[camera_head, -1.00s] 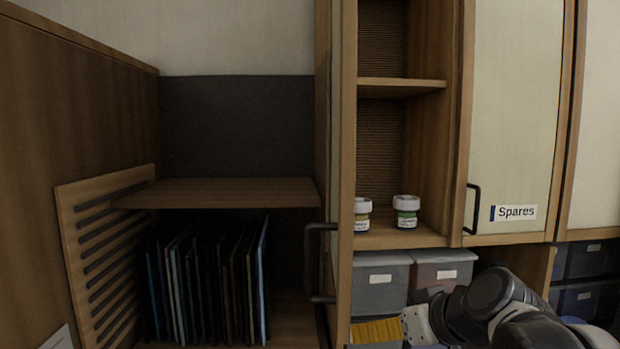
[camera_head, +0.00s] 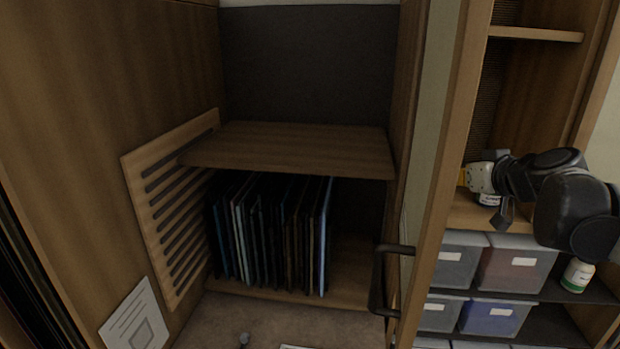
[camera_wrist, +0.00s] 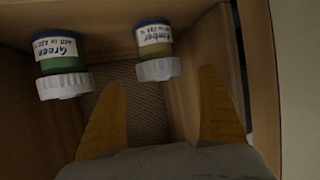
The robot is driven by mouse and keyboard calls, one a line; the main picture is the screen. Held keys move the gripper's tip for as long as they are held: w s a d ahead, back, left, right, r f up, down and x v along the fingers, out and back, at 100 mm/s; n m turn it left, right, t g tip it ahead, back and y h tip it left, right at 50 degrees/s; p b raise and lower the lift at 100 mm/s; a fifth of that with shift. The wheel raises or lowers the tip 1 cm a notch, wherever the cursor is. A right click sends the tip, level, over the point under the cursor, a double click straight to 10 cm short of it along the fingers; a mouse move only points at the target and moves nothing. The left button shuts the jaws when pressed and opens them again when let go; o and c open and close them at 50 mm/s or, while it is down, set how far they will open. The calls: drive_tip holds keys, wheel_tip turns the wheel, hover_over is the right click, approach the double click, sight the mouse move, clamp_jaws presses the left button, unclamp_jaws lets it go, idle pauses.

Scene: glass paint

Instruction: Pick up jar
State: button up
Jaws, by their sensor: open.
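Two paint jars with white ribbed lids show in the wrist view, upside down in the picture. The jar labelled Amber (camera_wrist: 154,48) is at the upper middle, and the jar labelled Green (camera_wrist: 62,62) is at the upper left. My gripper (camera_wrist: 162,80) is open and empty. Its two orange fingers point toward the jars, with the Amber jar just beyond the gap between the tips and the Green jar outside the left finger. In the head view my arm covers most of the jar shelf (camera_head: 462,212); part of one jar (camera_head: 488,199) shows below my gripper.
Wooden cupboard walls stand close around the jars. Grey bins (camera_head: 457,262) sit below, with a small white-capped bottle (camera_head: 577,275) to their right. An open door with a dark handle (camera_head: 385,280) stands left of the shelf. A rack of glass sheets (camera_head: 270,235) is farther left.

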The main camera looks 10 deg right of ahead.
drive_tip(key=x, duration=0.4)
drive_tip(key=shift+w+p, duration=0.4)
drive_tip(key=shift+s+r, duration=0.1)
drive_tip(key=shift+s, duration=0.1)
drive_tip(key=c, duration=1.5)
drive_tip(key=shift+r, duration=0.1)
